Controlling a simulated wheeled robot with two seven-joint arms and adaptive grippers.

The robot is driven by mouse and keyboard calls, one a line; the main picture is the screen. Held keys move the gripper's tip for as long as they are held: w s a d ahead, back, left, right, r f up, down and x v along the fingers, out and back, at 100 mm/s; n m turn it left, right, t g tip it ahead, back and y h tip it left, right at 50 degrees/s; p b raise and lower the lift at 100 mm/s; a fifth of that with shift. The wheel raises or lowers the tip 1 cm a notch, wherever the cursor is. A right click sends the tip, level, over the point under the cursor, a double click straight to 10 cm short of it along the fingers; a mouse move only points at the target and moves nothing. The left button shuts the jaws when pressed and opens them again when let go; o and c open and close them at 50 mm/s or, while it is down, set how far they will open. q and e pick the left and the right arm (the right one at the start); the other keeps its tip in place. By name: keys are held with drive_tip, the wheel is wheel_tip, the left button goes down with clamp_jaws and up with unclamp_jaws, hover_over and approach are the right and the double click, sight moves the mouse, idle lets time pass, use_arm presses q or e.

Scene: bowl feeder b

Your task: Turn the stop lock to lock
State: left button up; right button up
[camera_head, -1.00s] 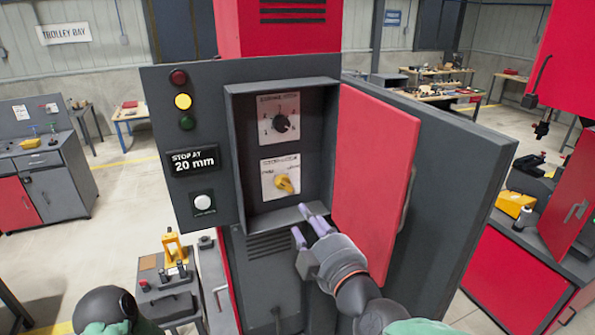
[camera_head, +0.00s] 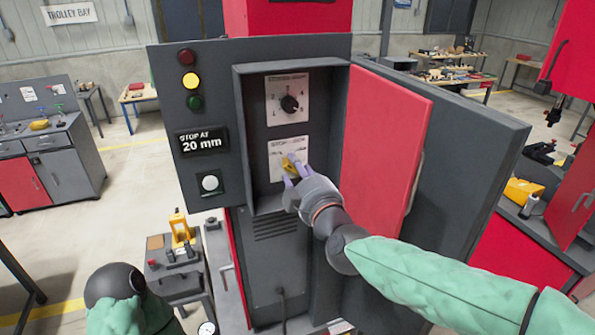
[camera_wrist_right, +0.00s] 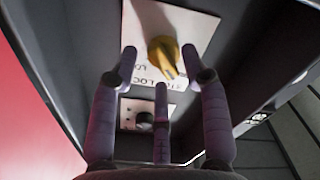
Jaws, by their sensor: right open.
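The stop lock is a yellow knob (camera_head: 288,163) on a white plate (camera_head: 275,151) inside the open grey cabinet box. In the right wrist view, the knob (camera_wrist_right: 164,54) shows between the fingertips, its plate lettering upside down. My right gripper (camera_head: 292,173) is open, with its purple fingers reaching into the box at the knob and partly covering it in the head view. I cannot tell whether the fingers touch it. Fingers and knob hide part of the plate's lettering. My left gripper is not in view; only part of my left arm shows at lower left.
A black dial (camera_head: 289,103) sits above the stop lock. The red door (camera_head: 385,155) stands open to the right of the box, beside my right arm. A display (camera_head: 203,142) reading "STOP AT 20 mm" and a white button (camera_head: 210,183) are left of the box.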

drive_tip(key=shift+w, duration=0.1)
clamp_jaws()
drive_tip(key=shift+m, duration=0.3)
drive_tip(key=m+b, duration=0.1)
drive_tip(key=m, duration=0.3)
drive_tip(key=shift+f+b, duration=0.15)
drive_tip(key=shift+b, duration=0.2)
drive_tip(key=m+b, duration=0.1)
drive_tip(key=m, duration=0.4)
drive_tip(key=shift+f+b, duration=0.15)
drive_tip(key=shift+b, duration=0.2)
drive_tip(key=m+b, duration=0.1)
drive_tip(key=m, duration=0.3)
drive_tip(key=shift+b, duration=0.35)
drive_tip(key=shift+f+m+b, duration=0.1)
drive_tip(key=shift+m+b, duration=0.55)
drive_tip(key=shift+m, duration=1.45)
